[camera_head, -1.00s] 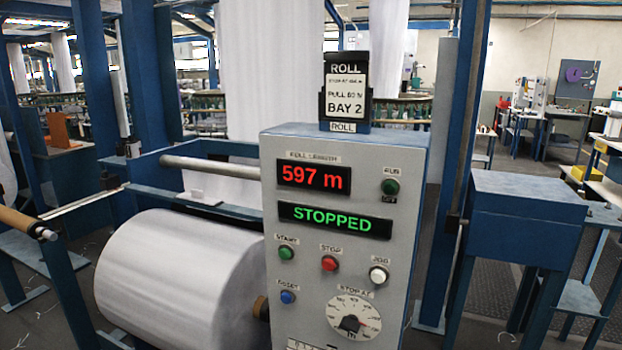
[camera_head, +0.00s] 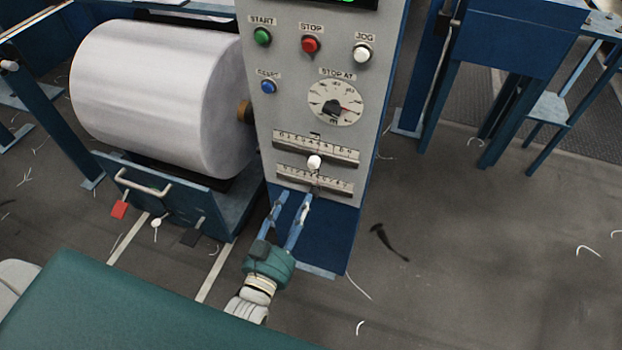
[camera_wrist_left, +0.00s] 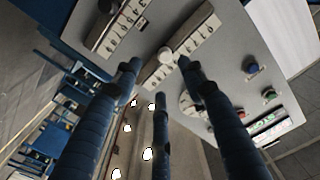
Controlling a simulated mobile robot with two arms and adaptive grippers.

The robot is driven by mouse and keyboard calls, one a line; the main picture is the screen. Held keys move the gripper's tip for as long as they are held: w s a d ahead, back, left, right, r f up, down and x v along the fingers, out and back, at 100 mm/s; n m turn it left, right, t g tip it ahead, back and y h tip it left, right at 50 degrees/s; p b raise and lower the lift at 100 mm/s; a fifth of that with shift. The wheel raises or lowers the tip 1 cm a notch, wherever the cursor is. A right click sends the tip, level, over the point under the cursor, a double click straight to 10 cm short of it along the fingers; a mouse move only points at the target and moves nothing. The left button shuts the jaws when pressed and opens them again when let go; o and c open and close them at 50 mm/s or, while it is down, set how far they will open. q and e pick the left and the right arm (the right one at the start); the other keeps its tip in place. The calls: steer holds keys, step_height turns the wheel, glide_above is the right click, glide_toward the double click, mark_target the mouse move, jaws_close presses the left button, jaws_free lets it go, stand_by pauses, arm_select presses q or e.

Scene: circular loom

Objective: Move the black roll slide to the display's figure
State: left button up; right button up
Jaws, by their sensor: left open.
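The grey control panel (camera_head: 275,120) carries two numbered slide scales low on its face. The upper scale (camera_head: 338,153) has a white knob (camera_head: 314,162) near its middle. On the lower scale (camera_head: 290,176) a small dark piece (camera_head: 315,190) shows, perhaps the black slide; its setting is unreadable. My left gripper (camera_head: 294,199) is open in front of the panel, just below the lower scale. In the left wrist view its fingers (camera_wrist_left: 158,66) are open near the white knob (camera_wrist_left: 165,54), with a dark knob-like piece (camera_wrist_left: 105,6) at the top edge.
A large white roll (camera_head: 160,95) lies left of the panel, above a blue tray with a handle (camera_head: 143,184). The stop dial (camera_head: 335,103) and buttons sit above the scales. Floor at the right is mostly free.

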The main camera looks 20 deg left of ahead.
arm_select(q)
steer(key=m+b, duration=0.2)
steer(key=b, duration=0.7)
glide_toward(314, 192)
step_height(314, 192, up, 2)
steer(key=s, duration=0.2)
arm_select(e)
steer(key=w+a+f, duration=0.2)
steer(key=w+f, duration=0.1)
steer(key=w, duration=0.7)
arm_select(q)
step_height(314, 192, down, 4)
steer(key=m+b, duration=0.3)
steer(key=b, duration=0.5)
steer(key=shift+n, duration=0.3)
steer(key=w, duration=1.1)
steer(key=shift+w+r+b, duration=0.15)
steer(key=shift+r+b, duration=0.1)
steer(key=shift+b, duration=0.15)
arm_select(e)
steer(key=w+r+t, duration=0.1)
steer(key=w+r, duration=0.6)
steer(key=r, duration=0.3)
steer(key=shift+a+r+t, duration=0.25)
steer(key=shift+a+t, duration=0.15)
arm_select(q)
jaws_close()
